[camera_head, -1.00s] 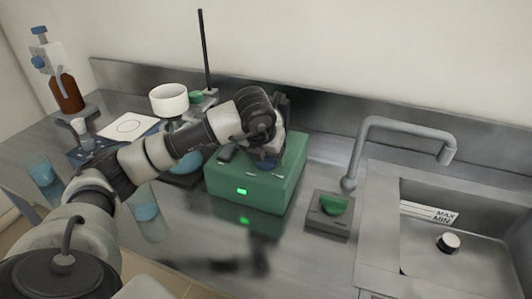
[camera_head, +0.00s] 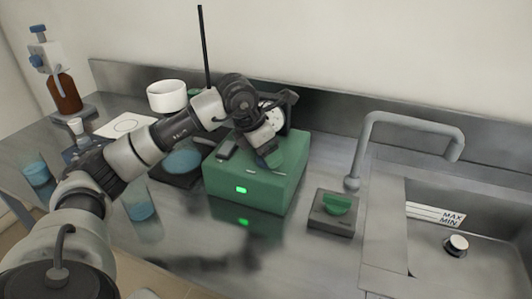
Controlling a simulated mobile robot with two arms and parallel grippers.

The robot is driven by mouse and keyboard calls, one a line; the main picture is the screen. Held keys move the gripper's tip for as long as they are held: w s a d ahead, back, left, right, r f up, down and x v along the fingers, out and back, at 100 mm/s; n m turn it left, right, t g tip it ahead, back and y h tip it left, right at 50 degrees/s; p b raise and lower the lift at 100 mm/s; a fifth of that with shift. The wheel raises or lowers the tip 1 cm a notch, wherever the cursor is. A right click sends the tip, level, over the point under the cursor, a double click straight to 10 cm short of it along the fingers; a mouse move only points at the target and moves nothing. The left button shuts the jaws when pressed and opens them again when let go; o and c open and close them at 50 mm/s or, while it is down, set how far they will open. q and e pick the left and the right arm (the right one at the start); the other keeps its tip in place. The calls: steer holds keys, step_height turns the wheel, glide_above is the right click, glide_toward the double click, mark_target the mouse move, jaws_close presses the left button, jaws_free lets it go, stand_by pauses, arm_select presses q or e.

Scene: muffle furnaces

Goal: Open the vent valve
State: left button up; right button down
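My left arm comes in from the left and reaches over the green box (camera_head: 245,190), which has a lit green display on its front. My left gripper (camera_head: 270,158) points down at the top of this box, and its fingers are too small and dark to tell open from shut. A small bluish part shows at the fingertips; I cannot tell whether it is the valve's handle or whether they touch it. A round white-faced gauge (camera_head: 275,115) stands behind the wrist, partly hidden. A grey block with a green knob (camera_head: 337,204) sits to the right. My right gripper is not in view.
A grey tap (camera_head: 410,122) and a sink (camera_head: 480,225) are at the right. A white bowl (camera_head: 167,96), a thin black rod (camera_head: 204,50) and a brown bottle (camera_head: 66,95) stand at the back left. Blue-filled beakers (camera_head: 38,173) stand at the left.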

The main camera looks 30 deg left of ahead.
arm_select(q)
steer(key=m, duration=0.2)
steer(key=m+g+h, duration=0.1)
steer(key=m, duration=0.1)
steer(key=shift+r+m+h, duration=0.1)
steer(key=shift+m+h, duration=0.2)
steer(key=shift+w+a+m+g+h, duration=0.15)
steer(key=shift+m+g, duration=0.25)
steer(key=shift+m, duration=0.85)
steer(key=shift+d+m+g+h, duration=0.1)
steer(key=shift+m+g+h, duration=0.25)
steer(key=shift+m, duration=0.9)
steer(key=o, duration=0.9)
steer(key=shift+a, duration=0.1)
steer(key=v, duration=1)
steer(key=shift+r, duration=0.35)
